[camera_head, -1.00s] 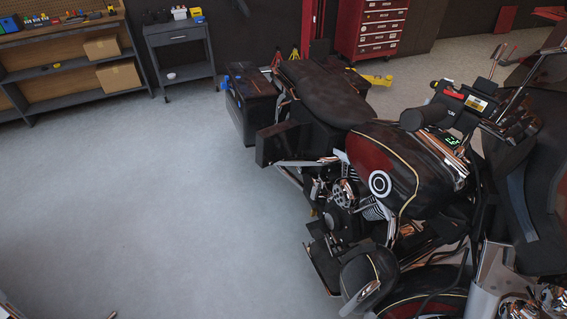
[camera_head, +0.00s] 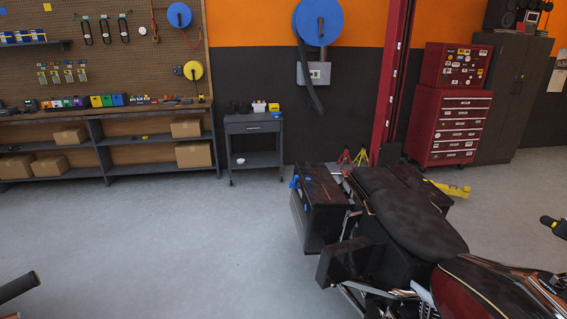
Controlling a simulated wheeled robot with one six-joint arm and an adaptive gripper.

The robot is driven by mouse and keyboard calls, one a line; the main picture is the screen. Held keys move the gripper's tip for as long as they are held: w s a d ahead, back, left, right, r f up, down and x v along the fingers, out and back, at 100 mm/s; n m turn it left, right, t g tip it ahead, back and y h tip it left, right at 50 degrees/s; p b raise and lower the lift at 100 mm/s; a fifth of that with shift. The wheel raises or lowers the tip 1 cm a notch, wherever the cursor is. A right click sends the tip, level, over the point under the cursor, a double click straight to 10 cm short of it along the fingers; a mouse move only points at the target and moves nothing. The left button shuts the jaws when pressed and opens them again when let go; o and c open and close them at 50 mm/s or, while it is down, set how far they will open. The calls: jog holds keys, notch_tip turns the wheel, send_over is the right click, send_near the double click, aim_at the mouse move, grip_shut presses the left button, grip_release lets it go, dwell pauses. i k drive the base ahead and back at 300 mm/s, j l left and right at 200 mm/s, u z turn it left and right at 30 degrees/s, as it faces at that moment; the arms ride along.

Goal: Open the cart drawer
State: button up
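A small grey cart (camera_head: 254,142) on casters stands against the far wall, left of the motorcycle's rear. Its single drawer (camera_head: 252,127), just below the top, looks closed and has a small handle in the middle of its front. Small bottles and boxes stand on the cart's top, and a white bowl sits on its lower shelf. My gripper does not show in this view.
A motorcycle (camera_head: 410,215) with dark saddlebags fills the right foreground. A workbench (camera_head: 105,120) with cardboard boxes on its shelves stands left of the cart. A red tool chest (camera_head: 450,120) is at the right. The grey floor (camera_head: 150,230) before the cart is clear.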

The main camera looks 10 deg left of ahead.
aim_at(262, 126)
jog(key=i+j+u, duration=0.15)
jog(key=u, duration=0.25)
jog(key=i+u, duration=0.4)
jog(key=i+j+u, duration=0.1)
jog(key=i, duration=5.85)
jog(key=i+j+z, duration=0.1)
jog(key=i+z, duration=0.4)
jog(key=i+j+z, duration=0.1)
jog(key=i+z, duration=0.15)
jog(key=z, duration=0.25)
jog(key=i+j+z, duration=0.15)
jog(key=z, duration=0.35)
jog(key=i+j+z, duration=0.2)
jog(key=z, duration=0.25)
